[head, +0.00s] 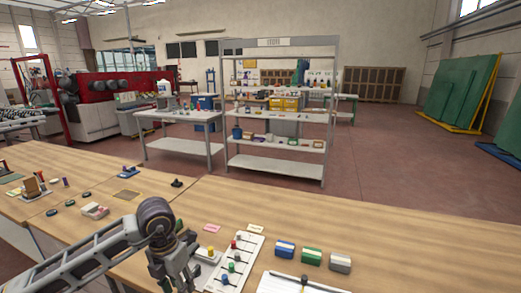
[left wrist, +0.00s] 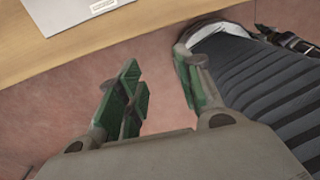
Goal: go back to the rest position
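My left arm comes in from the left in the head view, over the near table (head: 390,235). Its left gripper (head: 177,272) points down near the front of that table, left of a white tray (head: 222,283) with coloured knobs. In the left wrist view the left gripper (left wrist: 164,88) has its green-padded fingers well apart, with nothing between them. Reddish floor shows behind the fingers, and a wooden table edge (left wrist: 120,45) lies beyond them. My right gripper is in neither view.
Blue (head: 285,250), green (head: 311,257) and grey (head: 340,264) boxes stand right of the tray. A white board (head: 290,286) lies at the front edge. The table's right part is clear. A shelf rack (head: 275,165) stands behind across open floor.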

